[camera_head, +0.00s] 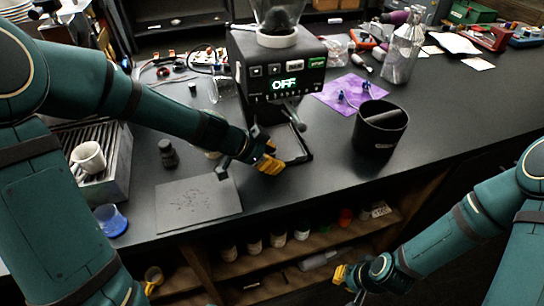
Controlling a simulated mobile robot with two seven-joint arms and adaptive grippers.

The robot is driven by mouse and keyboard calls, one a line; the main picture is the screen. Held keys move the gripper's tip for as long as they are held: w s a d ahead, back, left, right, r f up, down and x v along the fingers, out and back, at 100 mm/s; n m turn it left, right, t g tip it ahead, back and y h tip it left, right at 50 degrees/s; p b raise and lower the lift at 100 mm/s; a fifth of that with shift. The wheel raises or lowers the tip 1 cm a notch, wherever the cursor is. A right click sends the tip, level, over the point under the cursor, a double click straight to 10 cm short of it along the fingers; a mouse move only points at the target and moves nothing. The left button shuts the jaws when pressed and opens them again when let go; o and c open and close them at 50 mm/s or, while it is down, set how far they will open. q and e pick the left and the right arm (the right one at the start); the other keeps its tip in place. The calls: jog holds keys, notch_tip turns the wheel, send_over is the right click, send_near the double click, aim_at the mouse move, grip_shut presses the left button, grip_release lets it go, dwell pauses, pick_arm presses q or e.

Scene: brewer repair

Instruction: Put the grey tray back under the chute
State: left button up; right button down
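A flat grey sheet-like tray (197,204) with dark specks on it lies on the black counter near its front edge, left of the grinder. The black grinder (256,82), with a lit "OFF" display, stands at the back middle. A thin black frame (306,151) sticks out at its foot; the chute itself I cannot make out. My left gripper (269,161), with yellow fingertips, is low over the counter, right of the tray and beside the frame. I see nothing clearly held in it. My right gripper (342,275) hangs in front of the counter, below its edge. Both finger gaps are unclear.
A black knock bin (380,127) stands right of the grinder by a purple cloth (343,95). A glass bottle (402,50) stands behind. The front-right counter is clear.

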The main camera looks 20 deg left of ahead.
pick_arm(q)
jog(key=shift+r, duration=0.25)
jog(key=p+v, duration=0.7)
jog(key=v, duration=0.5)
jog(key=shift+d, duration=0.1)
